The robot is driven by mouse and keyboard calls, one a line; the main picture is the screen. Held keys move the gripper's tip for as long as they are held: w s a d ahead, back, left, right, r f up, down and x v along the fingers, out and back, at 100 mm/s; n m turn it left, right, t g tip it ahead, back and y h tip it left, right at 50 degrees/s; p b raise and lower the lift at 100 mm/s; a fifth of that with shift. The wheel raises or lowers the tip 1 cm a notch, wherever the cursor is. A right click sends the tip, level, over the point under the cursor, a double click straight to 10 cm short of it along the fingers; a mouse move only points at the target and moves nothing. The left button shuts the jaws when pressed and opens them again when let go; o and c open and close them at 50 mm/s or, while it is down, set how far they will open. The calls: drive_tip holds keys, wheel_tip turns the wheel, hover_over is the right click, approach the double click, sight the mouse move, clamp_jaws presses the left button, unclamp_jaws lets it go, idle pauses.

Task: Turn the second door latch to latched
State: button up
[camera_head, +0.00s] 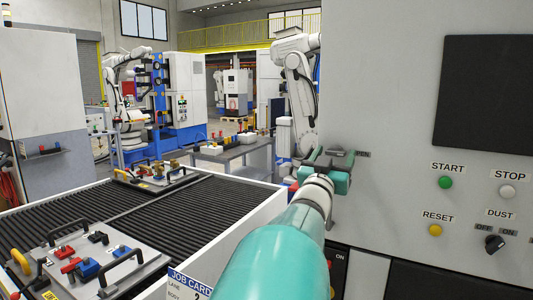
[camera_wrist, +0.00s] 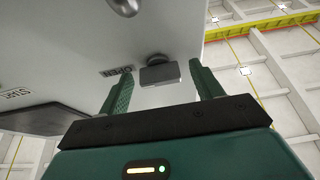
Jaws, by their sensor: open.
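My gripper (camera_head: 329,160) is up against the side of the grey machine panel (camera_head: 390,90) in the head view, at the end of my teal arm. In the wrist view my gripper (camera_wrist: 164,80) has its two green fingers spread wide and empty. A small grey latch handle (camera_wrist: 160,74) sticks out from the panel between the fingertips, with a gap to each finger. An OPEN label (camera_wrist: 116,71) is beside it. In the head view my gripper hides the latch, and part of the OPEN label (camera_head: 362,154) shows.
A rounded metal piece (camera_wrist: 124,6) is on the panel at the top of the wrist view. The panel carries START (camera_head: 446,182), STOP (camera_head: 506,191) and RESET (camera_head: 435,230) buttons and a DUST knob (camera_head: 494,243). A roller conveyor (camera_head: 160,222) with a fixture tray (camera_head: 100,262) lies left.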

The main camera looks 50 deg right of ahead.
drive_tip(key=shift+d, duration=0.2)
drive_tip(key=shift+a+r, duration=0.25)
drive_tip(key=shift+a, duration=0.15)
drive_tip(key=shift+d+f, duration=0.15)
drive_tip(key=shift+d, duration=0.1)
drive_tip(key=c, duration=0.3)
drive_tip(key=shift+a, duration=0.15)
drive_tip(key=c, duration=0.7)
